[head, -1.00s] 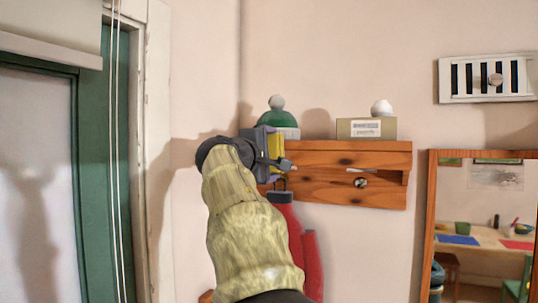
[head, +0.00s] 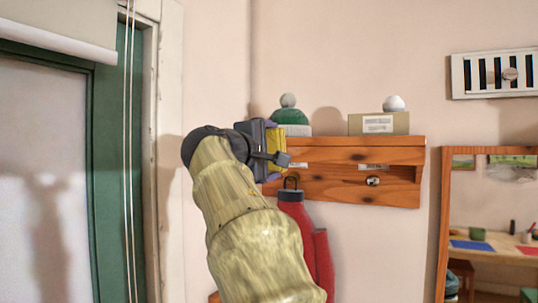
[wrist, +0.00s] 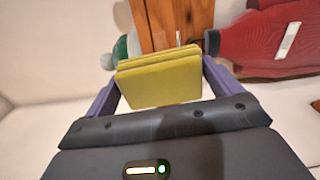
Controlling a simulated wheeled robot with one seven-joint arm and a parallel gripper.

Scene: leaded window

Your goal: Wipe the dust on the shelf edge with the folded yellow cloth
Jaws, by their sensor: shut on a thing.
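My gripper (head: 274,154) is at the left end of the wooden shelf (head: 350,157) on the wall. It is shut on the folded yellow cloth (wrist: 160,82), which sits between the purple fingers in the wrist view. In the head view the cloth (head: 277,146) shows as a narrow yellow strip beside the shelf's left end. In the wrist view its far edge overlaps the wooden shelf (wrist: 172,18); I cannot tell whether they touch. The gripper hides the shelf's left end in the head view. I cannot make out dust on the edge.
A green hat with a pompom (head: 291,117) and a cardboard box (head: 379,124) with a white ball (head: 394,104) sit on the shelf. A red garment (head: 318,250) hangs below, close to the gripper. A mirror (head: 443,225) is at right, a green-framed window (head: 108,180) at left.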

